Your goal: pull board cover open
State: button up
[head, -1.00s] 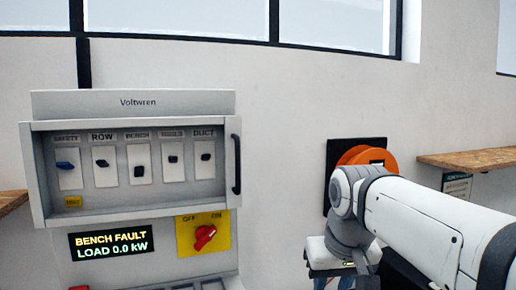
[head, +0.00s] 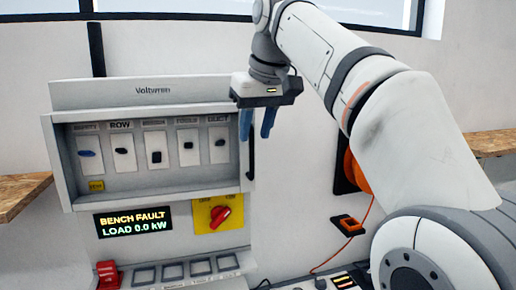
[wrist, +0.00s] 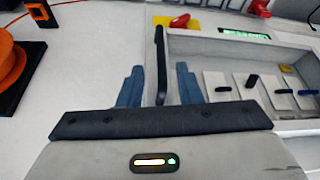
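The board cover (head: 60,165) is a grey frame over a row of switches on the Voltwren board. It sits flat against the board. Its black upright handle (head: 251,158) is at the right edge, its upper part hidden behind my gripper. My gripper (head: 257,125) is open, its blue fingers pointing down near the handle's top. In the wrist view, the handle (wrist: 160,65) runs between the two open fingers of my gripper (wrist: 158,85), with a gap to each side. I cannot tell how deep it sits between them.
Below the cover are a lit display (head: 133,221) reading "BENCH FAULT" and a red rotary switch (head: 220,217) on a yellow plate. An orange reel (head: 357,175) hangs on the wall to the right. Wooden shelves (head: 20,195) stand at both sides.

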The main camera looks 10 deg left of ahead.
aim_at(253, 140)
jog(key=x, duration=0.5)
jog(key=shift+f, duration=0.15)
jog(key=shift+a, duration=0.1)
grip_shut()
